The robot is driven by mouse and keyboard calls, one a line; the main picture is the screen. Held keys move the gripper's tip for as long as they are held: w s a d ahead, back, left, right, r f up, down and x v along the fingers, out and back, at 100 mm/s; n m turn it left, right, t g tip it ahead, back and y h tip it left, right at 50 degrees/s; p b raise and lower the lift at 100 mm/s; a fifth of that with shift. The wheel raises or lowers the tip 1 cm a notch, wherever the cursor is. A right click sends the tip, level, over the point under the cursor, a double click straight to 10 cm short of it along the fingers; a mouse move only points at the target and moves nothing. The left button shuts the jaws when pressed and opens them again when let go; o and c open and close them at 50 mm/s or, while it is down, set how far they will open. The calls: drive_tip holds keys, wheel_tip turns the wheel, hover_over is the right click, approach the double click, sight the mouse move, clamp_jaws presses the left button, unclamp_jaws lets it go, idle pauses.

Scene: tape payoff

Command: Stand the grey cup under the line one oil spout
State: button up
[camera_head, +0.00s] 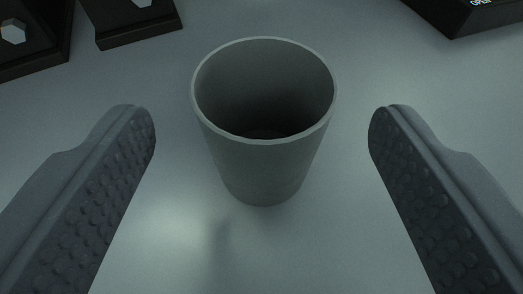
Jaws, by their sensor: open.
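The grey cup (262,165) stands upright on a pale grey surface in the middle of the head camera view. Its mouth faces up and its inside looks dark and empty. My gripper (261,130) is open, with one textured finger to the left of the cup and one to the right. There is a clear gap between each finger and the cup, and neither touches it. No oil spout can be made out in this view.
Black blocks with light hexagonal pieces stand at the upper left (135,20) and far left (30,40). A black box (475,15) with white lettering is at the upper right. The pale surface (400,75) around the cup is clear.

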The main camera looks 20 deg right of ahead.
drive_tip(key=v, duration=0.7)
drive_tip(key=shift+p, duration=0.35)
drive_tip(key=shift+s+r, duration=0.1)
